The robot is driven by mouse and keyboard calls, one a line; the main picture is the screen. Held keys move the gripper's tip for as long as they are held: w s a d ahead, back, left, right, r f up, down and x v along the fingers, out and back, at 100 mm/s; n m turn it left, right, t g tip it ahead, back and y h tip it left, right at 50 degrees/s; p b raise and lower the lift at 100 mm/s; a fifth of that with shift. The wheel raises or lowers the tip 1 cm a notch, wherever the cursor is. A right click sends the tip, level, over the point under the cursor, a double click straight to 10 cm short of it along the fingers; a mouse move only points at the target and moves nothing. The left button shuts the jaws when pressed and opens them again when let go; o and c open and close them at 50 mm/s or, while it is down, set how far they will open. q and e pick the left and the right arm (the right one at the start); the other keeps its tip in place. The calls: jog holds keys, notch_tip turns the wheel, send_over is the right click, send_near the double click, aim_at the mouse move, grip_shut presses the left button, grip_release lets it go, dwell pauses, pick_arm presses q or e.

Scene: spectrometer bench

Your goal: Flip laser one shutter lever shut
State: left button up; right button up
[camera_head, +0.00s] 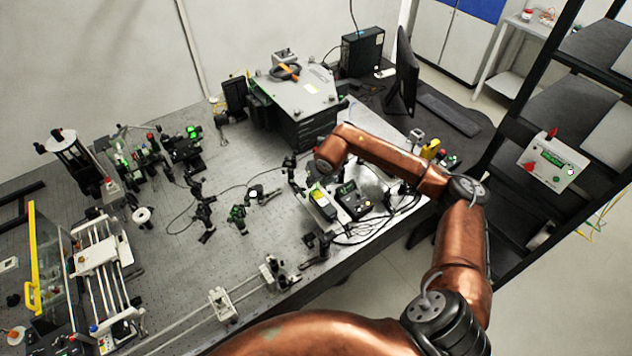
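A long laser-like box (322,203) with a yellow-green label lies on the optical table, right of centre. A small black controller (352,200) with a display stands beside it. I cannot make out which unit is laser one, and its shutter lever is too small to tell. My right arm comes in from the lower right, bends at the elbow and reaches left over the table. Its wrist and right gripper (322,166) are just above and behind the labelled box in the picture. The fingers are too small and hidden to tell their state. My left gripper is out of view.
The optical table (170,265) holds several mounts and posts, with loose cables around the controller. A big grey instrument (300,95) stands behind my wrist. A monitor (403,75) is behind the forearm, and a black rack (535,120) stands at the right.

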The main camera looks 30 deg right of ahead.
jog(key=shift+r, duration=0.1)
jog(key=v, duration=1.1)
jog(key=shift+r, duration=0.35)
jog(key=shift+s, duration=0.15)
